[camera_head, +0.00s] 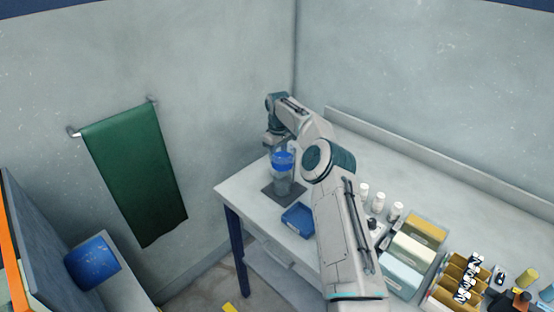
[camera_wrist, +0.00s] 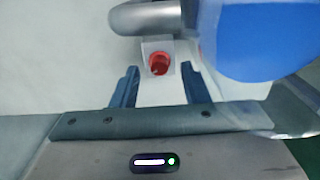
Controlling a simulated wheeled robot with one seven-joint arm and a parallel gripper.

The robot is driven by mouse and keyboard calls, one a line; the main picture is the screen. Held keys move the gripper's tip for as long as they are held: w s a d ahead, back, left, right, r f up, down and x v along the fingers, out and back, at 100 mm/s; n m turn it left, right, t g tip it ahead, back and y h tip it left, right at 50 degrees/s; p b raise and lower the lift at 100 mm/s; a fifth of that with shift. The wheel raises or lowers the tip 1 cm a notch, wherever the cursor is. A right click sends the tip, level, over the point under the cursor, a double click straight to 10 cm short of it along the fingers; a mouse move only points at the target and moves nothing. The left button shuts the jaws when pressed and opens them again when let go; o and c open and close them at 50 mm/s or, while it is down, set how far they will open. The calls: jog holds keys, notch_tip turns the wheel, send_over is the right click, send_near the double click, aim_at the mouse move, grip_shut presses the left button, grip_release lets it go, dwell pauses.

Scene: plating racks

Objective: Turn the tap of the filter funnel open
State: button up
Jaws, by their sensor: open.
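The filter funnel (camera_head: 282,161) stands on a dark square base at the table's far left corner, with a blue top and a clear lower body. Its blue part fills the upper right of the wrist view (camera_wrist: 265,40). A red tap piece (camera_wrist: 159,62) sits in a pale fitting beside the blue part, just beyond my fingertips. My gripper (camera_wrist: 159,76) is open, with one finger on each side of the line to the red piece. I cannot tell whether a finger touches it. In the head view my gripper (camera_head: 273,137) is at the funnel's upper left, partly hidden.
A grey rounded bar (camera_wrist: 145,17) lies just beyond the red piece. A blue tray (camera_head: 298,219) lies on the table (camera_head: 235,189) in front of the funnel. White bottles (camera_head: 378,203) and boxes (camera_head: 407,252) stand to the right. A green cloth (camera_head: 135,170) hangs on the left wall.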

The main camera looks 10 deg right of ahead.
jog(key=shift+f, duration=1)
